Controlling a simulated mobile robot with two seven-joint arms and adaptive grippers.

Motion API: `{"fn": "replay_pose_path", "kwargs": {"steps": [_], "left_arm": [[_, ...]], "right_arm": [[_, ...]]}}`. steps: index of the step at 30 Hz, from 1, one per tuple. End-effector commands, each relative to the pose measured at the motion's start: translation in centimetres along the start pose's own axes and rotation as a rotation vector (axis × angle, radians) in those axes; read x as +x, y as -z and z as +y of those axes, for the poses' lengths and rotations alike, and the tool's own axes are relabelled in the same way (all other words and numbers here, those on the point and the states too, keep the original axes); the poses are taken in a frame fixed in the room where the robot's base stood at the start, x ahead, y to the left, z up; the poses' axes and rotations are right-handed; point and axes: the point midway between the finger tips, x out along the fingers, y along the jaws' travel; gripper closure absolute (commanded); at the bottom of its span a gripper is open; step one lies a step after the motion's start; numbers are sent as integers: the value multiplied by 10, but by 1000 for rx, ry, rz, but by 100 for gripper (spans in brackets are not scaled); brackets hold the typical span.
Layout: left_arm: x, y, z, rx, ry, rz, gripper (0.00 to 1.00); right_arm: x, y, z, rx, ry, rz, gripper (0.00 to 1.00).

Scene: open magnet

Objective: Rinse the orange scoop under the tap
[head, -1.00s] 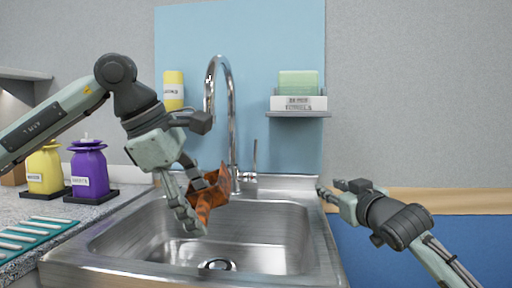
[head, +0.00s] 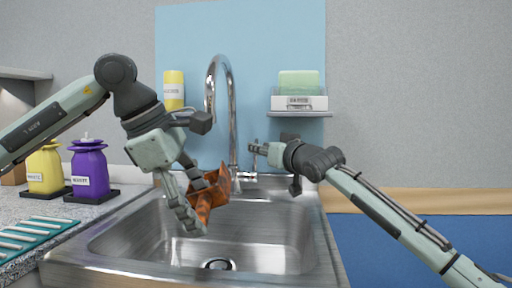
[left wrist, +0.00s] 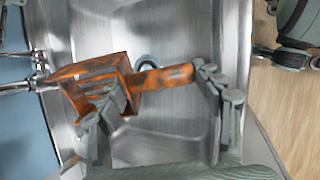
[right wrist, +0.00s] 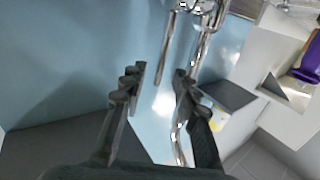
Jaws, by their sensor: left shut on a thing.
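The orange scoop (head: 214,199), with dark smudges on it, is in my left gripper (head: 196,204) above the sink basin. In the left wrist view the scoop's bowl (left wrist: 88,82) and handle (left wrist: 165,76) show between the fingers, which hold it. The chrome tap (head: 231,110) stands behind the sink, its spout curving over the basin; I see no water coming from it. The tap's lever (head: 254,170) is beside its base, at the right. My right gripper (head: 260,151) is open and empty close to the lever, which also shows beyond its fingers in the right wrist view (right wrist: 166,55).
The steel sink (head: 130,262) has a drain (head: 218,264) in its floor. Yellow (head: 45,168) and purple (head: 89,168) bottles and a teal ribbed mat (head: 35,232) are on the left counter. A wall shelf (head: 298,114) holds a labelled box and a green block above my right gripper.

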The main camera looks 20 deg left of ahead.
Motion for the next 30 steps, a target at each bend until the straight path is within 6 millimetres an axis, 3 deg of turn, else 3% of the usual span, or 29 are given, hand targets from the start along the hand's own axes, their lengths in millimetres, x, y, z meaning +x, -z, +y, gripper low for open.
{"fn": "replay_pose_path", "kwargs": {"steps": [3,9,20,28,30], "left_arm": [[0,0,0,0,0,0,64],[0,0,0,0,0,0,64],[0,0,0,0,-1,0,64],[0,0,0,0,-1,0,64],[0,0,0,0,0,0,64]], "right_arm": [[17,0,-1,-2,0,-2,70],[33,0,0,-2,1,-1,70],[36,0,0,-2,-1,1,70],[36,0,0,-2,-1,1,100],[36,0,0,-2,-1,0,100]]}}
